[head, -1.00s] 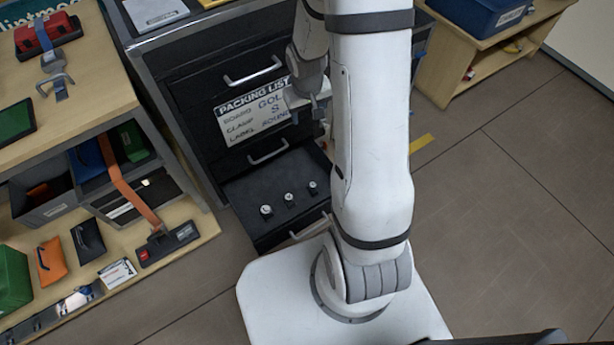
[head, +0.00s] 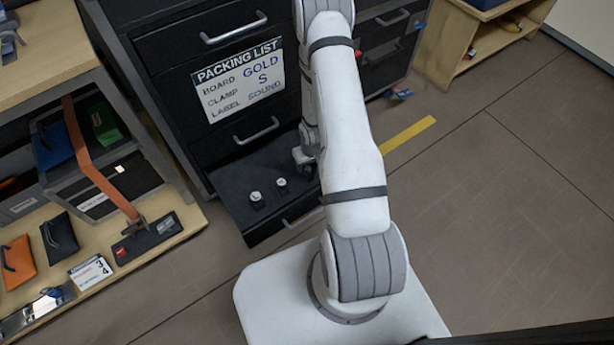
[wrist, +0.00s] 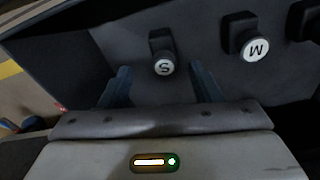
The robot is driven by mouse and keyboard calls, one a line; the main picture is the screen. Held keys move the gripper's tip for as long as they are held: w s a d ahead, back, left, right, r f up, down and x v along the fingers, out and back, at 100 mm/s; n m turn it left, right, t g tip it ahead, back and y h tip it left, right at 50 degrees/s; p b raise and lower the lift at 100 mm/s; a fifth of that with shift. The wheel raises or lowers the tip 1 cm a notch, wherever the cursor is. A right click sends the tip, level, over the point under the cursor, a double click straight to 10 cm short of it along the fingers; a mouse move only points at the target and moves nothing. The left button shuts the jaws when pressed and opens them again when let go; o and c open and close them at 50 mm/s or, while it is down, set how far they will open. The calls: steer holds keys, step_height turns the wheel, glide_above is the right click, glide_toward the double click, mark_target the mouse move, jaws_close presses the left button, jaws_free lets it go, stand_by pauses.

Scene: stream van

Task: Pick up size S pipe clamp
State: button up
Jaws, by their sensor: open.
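In the wrist view the size S pipe clamp (wrist: 163,52), a small dark block with a white round S label, stands in the open drawer (head: 235,195). My gripper (wrist: 162,85) is open and empty. Its two fingers straddle the line to the S clamp, which shows between and just beyond the tips, apart from them. The M clamp (wrist: 248,38) stands to the right, and part of another dark clamp (wrist: 308,20) shows at the right edge. In the head view my gripper (head: 304,160) is over the drawer's right part; two clamps show left of it and it hides the third place.
A packing list (head: 240,80) on the black cabinet reads gold, S, sound. A drawer handle (head: 256,131) juts out above the open drawer. A wooden shelf (head: 190,222) with bins stands left.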

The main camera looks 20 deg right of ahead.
mark_target(308, 169)
steer(key=f+b, duration=0.2)
steer(key=f, duration=0.1)
steer(key=f+b, duration=0.1)
steer(key=f, duration=0.1)
steer(key=shift+w+a+f, duration=0.1)
steer(key=shift+w+a, duration=0.2)
steer(key=c, duration=1.2)
